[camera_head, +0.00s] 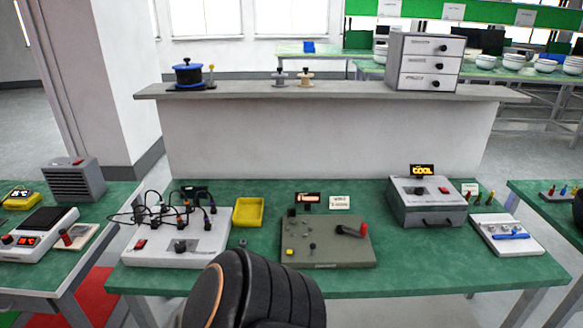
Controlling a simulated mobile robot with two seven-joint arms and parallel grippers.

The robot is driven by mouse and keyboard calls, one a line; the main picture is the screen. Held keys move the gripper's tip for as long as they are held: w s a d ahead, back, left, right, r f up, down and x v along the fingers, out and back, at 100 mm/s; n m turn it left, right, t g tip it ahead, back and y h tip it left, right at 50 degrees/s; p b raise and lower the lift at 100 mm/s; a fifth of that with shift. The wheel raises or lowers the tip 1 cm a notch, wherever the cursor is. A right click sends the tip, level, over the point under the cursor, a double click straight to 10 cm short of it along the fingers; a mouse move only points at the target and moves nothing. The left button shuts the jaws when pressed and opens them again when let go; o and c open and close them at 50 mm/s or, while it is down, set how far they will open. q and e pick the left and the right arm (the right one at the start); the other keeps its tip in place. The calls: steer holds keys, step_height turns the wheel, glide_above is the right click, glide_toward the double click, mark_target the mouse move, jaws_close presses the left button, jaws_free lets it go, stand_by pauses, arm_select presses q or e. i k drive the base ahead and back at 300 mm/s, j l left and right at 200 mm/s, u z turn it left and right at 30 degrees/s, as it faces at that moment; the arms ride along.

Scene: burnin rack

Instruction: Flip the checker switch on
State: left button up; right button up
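No label reading "checker" is legible, so I cannot tell which device it is. An olive panel (300,251) with a red-handled lever (352,231), small knobs and a yellow button sits mid-table. A lit display (308,198) stands behind it. To its left is a white box (210,246) with several cabled plugs, a knob and a red switch (140,245). A grey box (405,208) at the right has a red switch (444,190) on top and a "COOL" display (423,170). The switch positions are too small to read. Neither gripper is in view.
My dark arm part covers the bottom centre, near the green table's (440,275) front edge. A yellow tray (248,212) lies between the white box and panel. A white tray (508,240) is at right. A raised shelf (350,94) with drawers (425,62) runs behind.

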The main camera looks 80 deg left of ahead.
mark_target(141, 242)
steer(key=u, duration=3.4)
